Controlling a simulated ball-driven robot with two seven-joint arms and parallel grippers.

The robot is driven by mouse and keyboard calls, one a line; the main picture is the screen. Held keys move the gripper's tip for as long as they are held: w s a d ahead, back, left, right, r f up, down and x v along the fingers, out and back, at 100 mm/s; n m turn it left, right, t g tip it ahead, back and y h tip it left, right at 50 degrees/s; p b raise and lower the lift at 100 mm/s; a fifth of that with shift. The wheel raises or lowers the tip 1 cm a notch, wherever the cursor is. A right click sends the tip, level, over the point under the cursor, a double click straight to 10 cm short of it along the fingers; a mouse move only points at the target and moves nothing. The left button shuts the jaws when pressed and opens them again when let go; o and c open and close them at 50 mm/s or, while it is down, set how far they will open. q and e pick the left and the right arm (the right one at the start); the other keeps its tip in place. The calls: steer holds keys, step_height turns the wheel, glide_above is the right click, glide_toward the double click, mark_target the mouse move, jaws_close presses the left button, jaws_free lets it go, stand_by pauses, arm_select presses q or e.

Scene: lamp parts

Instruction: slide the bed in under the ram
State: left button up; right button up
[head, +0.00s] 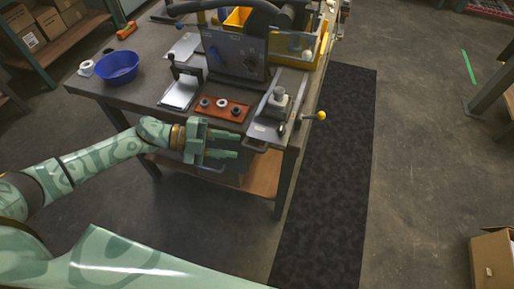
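A grey sliding bed (263,130) carrying a light grey block (279,98) appears to be at the table's front right corner, pulled out toward me. A dark upright machine panel (237,52) stands behind it; I cannot clearly make out the ram. A lever with a yellow ball (321,115) sticks out to the right of the bed. My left gripper (236,145) is at the table's front edge, just left of the bed's front end. Its two fingers are apart, with nothing seen between them; whether it touches the bed I cannot tell. My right gripper is out of view.
A red tray (238,119) with several round parts lies left of the bed. Left of it is a metal plate in a small stand (178,93). A blue bowl (118,67) and a white roll (87,68) sit at the table's left. A dark mat (335,170) lies right of the table.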

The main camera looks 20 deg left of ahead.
mark_target(245, 147)
arm_select(q)
steer(key=x, duration=0.7)
steer(key=shift+w+d, duration=0.15)
steer(key=shift+d, duration=0.05)
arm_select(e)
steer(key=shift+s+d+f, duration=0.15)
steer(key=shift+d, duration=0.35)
arm_select(q)
steer(key=shift+c, duration=0.2)
